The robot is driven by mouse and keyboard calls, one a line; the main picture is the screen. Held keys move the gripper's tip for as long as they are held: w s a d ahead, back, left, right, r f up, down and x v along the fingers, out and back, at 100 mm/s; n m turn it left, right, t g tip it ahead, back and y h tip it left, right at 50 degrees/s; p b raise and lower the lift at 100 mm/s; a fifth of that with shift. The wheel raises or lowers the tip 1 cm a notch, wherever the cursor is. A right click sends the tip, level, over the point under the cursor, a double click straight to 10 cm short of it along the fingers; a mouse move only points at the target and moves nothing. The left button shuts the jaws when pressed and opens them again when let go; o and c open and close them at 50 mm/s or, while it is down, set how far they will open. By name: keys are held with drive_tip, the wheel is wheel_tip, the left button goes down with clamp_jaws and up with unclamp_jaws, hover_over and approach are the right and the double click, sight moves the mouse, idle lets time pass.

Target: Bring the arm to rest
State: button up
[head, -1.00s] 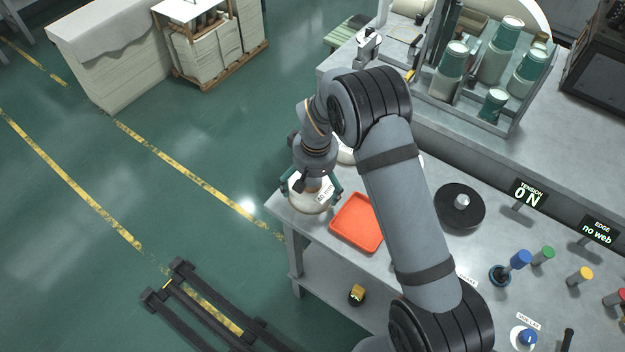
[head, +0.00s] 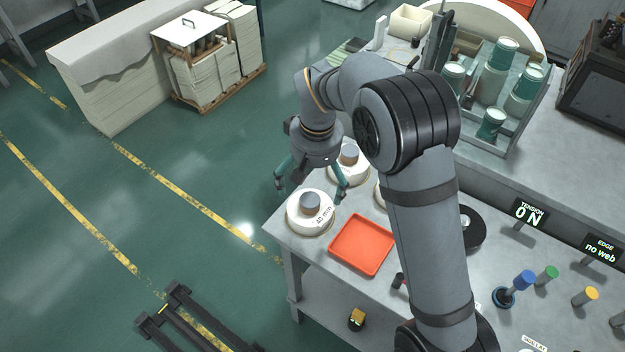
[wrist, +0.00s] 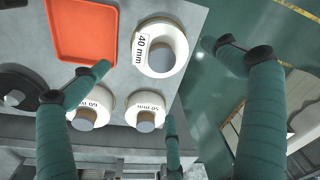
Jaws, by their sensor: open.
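My gripper (head: 311,187) is open and empty, raised above the table's left end. Its teal fingers also show in the wrist view (wrist: 155,60), spread wide with nothing between them. A white round piece labelled 40 mm (head: 318,222) with a grey knob stands on the table just below the gripper, apart from it. It also shows in the wrist view (wrist: 160,62). My arm reaches across the table from the lower right and hides part of the tabletop.
White pieces labelled 50 mm (wrist: 146,108) and 60 mm (wrist: 100,104) stand behind. An orange tray (head: 362,244) lies beside the 40 mm piece. A rack of cups (head: 492,85) stands at the back. Open floor (head: 215,215) lies to the left.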

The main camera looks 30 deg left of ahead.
sight(310, 199)
drive_tip(key=f, duration=0.8)
drive_tip(key=a+f+p, duration=0.1)
drive_tip(key=f, duration=0.3)
drive_tip(key=shift+w+a+f, duration=0.1)
drive_tip(key=shift+w+f, duration=0.3)
drive_tip(key=shift+r+b, duration=0.35)
drive_tip(key=shift+r, duration=2.05)
